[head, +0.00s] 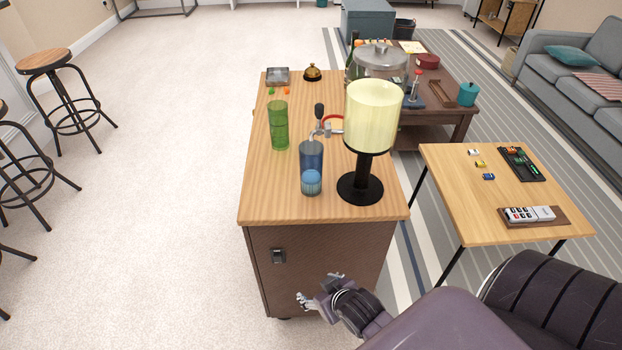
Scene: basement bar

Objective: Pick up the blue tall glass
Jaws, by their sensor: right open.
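The blue tall glass (311,168) stands upright on the wooden top of the bar cabinet (268,207), near its front edge. A light-blue rounded patch shows in its lower part. A green tall glass (279,126) stands behind it to the left. My right gripper (318,290) is open and empty in front of the cabinet, lower in the picture than the cabinet top and apart from the blue glass. My left gripper is not in view.
A drink dispenser with a pale yellow tank (372,118) and black base stands close to the right of the blue glass, its tap near the glass. A bell (312,73) and grey tray (277,76) sit at the back. A low side table (455,190) stands at right.

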